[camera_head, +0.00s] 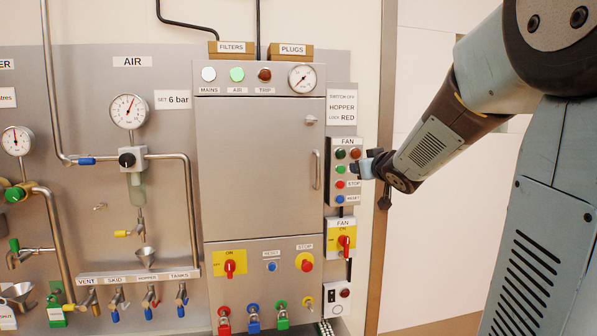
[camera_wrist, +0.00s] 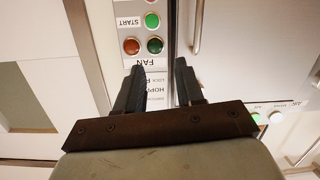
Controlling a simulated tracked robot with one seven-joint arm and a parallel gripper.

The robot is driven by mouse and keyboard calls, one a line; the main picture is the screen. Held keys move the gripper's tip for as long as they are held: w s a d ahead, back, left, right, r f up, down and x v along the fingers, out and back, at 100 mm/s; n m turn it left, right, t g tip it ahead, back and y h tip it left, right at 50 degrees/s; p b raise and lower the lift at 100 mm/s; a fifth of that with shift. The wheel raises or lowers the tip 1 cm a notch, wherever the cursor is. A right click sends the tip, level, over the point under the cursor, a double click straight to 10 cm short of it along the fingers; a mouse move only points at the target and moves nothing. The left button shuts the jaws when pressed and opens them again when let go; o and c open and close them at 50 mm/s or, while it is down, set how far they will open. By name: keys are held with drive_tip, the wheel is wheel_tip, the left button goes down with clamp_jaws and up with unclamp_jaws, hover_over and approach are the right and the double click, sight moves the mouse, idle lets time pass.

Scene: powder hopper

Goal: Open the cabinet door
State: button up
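The cabinet door (camera_head: 255,165) is a flat grey metal panel and looks shut. Its upright bar handle (camera_head: 317,170) is on the right side, with a small latch (camera_head: 311,119) above it. My gripper (camera_head: 362,167) is to the right of the handle, by the fan control box, and apart from the handle. In the wrist view, which is turned upside down, my gripper (camera_wrist: 160,82) has its two dark fingers spread with nothing between them. The handle (camera_wrist: 197,28) shows just right of the fingers, on the door (camera_wrist: 245,45).
The fan control box (camera_head: 344,170) with buttons is right beside the door. A red-handled fan switch (camera_head: 344,241) is below it. A pressure gauge (camera_head: 302,78) and lamps are above the door. Switches and padlocks (camera_head: 253,315) are below. The front of the door is clear.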

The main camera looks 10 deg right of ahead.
sight(318, 169)
drive_tip(key=w+a+f+n+y, duration=0.1)
drive_tip(key=w+a+y, duration=0.1)
drive_tip(key=w, duration=0.3)
drive_tip(key=w+a+f+n+y, duration=0.1)
drive_tip(key=w+a+n+y, duration=0.1)
drive_tip(key=w, duration=0.4)
drive_tip(key=w+a+f+n+g+y, duration=0.1)
drive_tip(key=w+a+y, duration=0.3)
drive_tip(key=w+y, duration=0.1)
drive_tip(key=shift+w+f+n+y, duration=0.2)
drive_tip(key=shift+f+n+y, duration=0.15)
drive_tip(key=shift+n+y, duration=0.05)
clamp_jaws()
idle(0.4)
